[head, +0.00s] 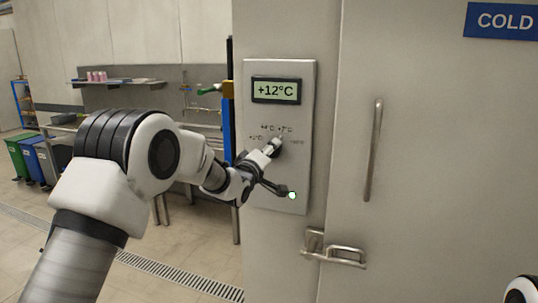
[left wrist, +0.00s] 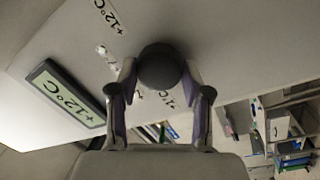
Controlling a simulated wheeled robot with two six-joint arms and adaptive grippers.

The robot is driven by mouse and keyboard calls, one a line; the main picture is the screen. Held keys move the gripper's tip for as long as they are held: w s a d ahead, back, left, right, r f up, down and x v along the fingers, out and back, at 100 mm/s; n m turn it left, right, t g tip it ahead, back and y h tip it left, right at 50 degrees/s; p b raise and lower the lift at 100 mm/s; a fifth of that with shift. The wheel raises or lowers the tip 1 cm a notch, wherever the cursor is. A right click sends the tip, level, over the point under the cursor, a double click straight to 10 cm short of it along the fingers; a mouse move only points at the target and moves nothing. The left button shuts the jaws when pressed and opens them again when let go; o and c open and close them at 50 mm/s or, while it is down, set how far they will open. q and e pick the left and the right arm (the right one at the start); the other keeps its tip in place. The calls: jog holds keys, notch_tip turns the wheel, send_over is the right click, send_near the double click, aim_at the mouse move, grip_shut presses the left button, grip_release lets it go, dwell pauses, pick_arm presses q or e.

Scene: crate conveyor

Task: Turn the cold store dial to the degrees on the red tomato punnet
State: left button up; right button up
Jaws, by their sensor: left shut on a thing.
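The cold store dial is a dark round knob (left wrist: 158,66) on a grey control panel (head: 300,120). My left gripper (head: 272,150) is at the dial, and in the left wrist view its two fingers (left wrist: 158,95) are shut on the knob's sides. The gripper hides most of the dial in the head view. Small degree labels ring the dial; a +12°C label (left wrist: 118,18) is clear in the left wrist view. The display (head: 276,90) above reads +12°C. The red tomato punnet and my right gripper are not in view.
A green light (head: 292,195) glows low on the panel. The cold store door (head: 430,170) with a long vertical handle (head: 373,150) and a latch (head: 333,250) is to the right. Bins (head: 30,160) and a steel bench stand at the far left.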

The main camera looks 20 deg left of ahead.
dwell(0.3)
pick_arm(q)
jog(key=o, duration=0.9)
jog(key=shift+o, duration=1.3)
jog(key=shift+w+d, duration=0.1)
jog(key=shift+w+f, duration=0.1)
jog(key=shift+w, duration=0.05)
jog(key=s+a+f, duration=0.1)
jog(key=s, duration=1.1)
jog(key=shift+a, duration=0.15)
jog(key=shift+w, duration=0.1)
